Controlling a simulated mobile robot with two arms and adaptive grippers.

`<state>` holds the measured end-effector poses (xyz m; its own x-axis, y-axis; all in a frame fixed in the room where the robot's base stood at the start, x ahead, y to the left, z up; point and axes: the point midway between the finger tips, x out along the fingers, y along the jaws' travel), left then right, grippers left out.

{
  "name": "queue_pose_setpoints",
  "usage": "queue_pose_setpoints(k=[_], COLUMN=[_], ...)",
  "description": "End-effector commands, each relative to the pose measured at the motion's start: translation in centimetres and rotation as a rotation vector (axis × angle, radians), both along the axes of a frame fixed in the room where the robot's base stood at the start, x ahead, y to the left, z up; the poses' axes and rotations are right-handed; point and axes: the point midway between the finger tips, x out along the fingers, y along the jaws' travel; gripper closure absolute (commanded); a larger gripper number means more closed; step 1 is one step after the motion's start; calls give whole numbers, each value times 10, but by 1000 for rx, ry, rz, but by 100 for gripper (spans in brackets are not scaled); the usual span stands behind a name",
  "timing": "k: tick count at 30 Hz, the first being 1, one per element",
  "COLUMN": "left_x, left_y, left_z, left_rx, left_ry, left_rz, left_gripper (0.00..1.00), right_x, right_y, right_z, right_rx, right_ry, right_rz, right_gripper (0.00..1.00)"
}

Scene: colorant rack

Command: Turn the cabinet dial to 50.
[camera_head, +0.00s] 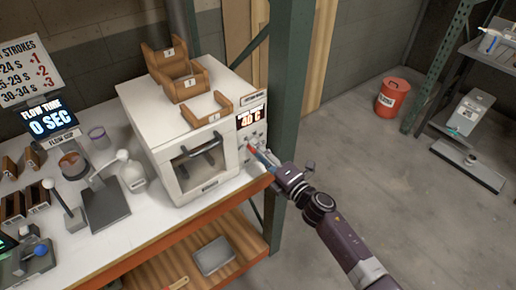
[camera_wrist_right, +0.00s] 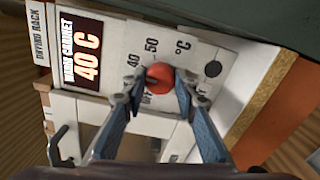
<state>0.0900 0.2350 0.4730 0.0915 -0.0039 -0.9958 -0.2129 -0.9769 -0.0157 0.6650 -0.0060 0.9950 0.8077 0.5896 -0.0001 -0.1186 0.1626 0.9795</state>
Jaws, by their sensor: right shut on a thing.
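The white warm cabinet (camera_head: 205,165) stands on the bench in the head view, with its display (camera_head: 251,117) reading 40 C. In the right wrist view the display (camera_wrist_right: 88,52) also reads 40 C. The round red dial (camera_wrist_right: 159,75) sits on the panel, with printed marks including 40 and 50 above it. My right gripper (camera_wrist_right: 158,88) is shut on the dial, one finger on each side. In the head view the right gripper (camera_head: 264,156) reaches the panel from the right and hides most of the dial. The dial's pointer is not clear. My left gripper is not in view.
A green rack post (camera_head: 288,100) stands close beside the cabinet and my right arm. Wooden racks (camera_head: 208,109) rest on the cabinet top. A cup stand (camera_head: 104,200) and other tools crowd the bench at left. A red bucket (camera_head: 392,98) stands on open floor.

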Motion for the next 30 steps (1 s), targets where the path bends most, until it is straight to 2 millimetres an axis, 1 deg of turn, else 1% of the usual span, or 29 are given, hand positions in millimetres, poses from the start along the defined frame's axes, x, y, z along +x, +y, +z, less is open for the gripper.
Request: queue_pose_setpoints(k=[1, 18, 30], left_x=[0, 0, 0], left_y=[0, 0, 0], left_z=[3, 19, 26], left_rx=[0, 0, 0], left_ry=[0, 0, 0], left_rz=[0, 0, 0], left_gripper=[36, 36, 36], right_x=[0, 0, 0], right_y=[-1, -1, -1], right_z=[0, 0, -1], right_rx=[34, 469, 708], right_ry=[28, 346, 520], right_rz=[-1, -3, -2], right_gripper=[97, 97, 97])
